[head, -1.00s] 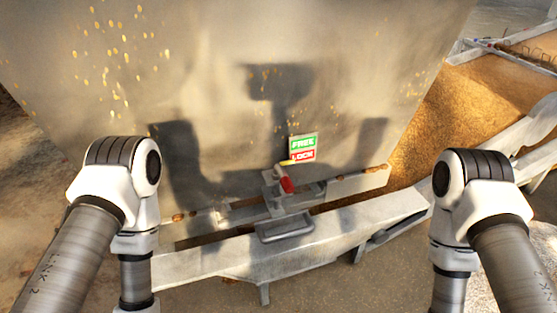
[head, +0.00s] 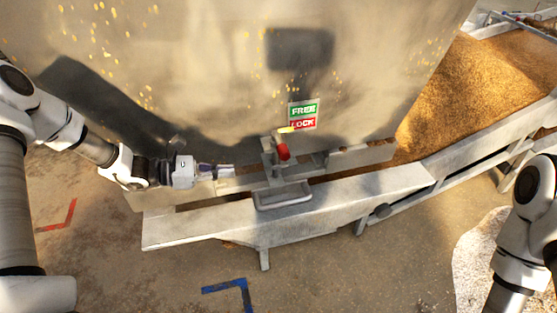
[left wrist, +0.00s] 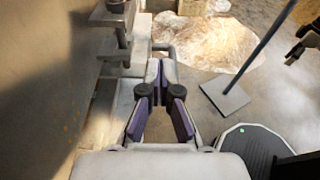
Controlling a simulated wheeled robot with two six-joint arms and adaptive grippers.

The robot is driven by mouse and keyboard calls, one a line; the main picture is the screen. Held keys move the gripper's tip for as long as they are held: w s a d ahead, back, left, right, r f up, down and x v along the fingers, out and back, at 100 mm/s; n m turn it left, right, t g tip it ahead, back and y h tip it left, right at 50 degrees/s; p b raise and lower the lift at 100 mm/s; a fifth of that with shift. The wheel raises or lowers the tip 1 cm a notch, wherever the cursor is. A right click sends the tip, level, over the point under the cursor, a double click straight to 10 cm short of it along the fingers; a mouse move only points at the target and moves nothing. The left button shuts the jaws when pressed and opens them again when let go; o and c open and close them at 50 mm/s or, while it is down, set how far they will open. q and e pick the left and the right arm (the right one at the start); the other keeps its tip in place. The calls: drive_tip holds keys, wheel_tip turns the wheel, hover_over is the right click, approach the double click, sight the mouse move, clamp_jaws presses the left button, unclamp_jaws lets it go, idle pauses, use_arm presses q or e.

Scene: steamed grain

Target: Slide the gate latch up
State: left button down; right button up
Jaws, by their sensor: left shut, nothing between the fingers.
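The gate latch (head: 283,151) has a red-tipped handle and sits on a grey bracket at the front of the metal hopper (head: 200,60). A yellow pointer (head: 287,130) lies beside the red LOCK half of the FREE/LOCK sign (head: 303,115). My left gripper (head: 231,171) is shut and empty, left of the latch and apart from it, pointing right. In the left wrist view its fingers (left wrist: 162,68) are together. Part of the latch bracket (left wrist: 113,20) appears there at upper left; the red tip is not visible. My right gripper is out of view.
A metal beam (head: 200,226) runs along the front below the gate. Grain (head: 460,95) lies in the trough at right. The floor before the beam is open.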

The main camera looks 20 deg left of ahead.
use_arm(q)
drive_tip(key=shift+r, duration=0.2)
drive_tip(key=shift+w, duration=0.1)
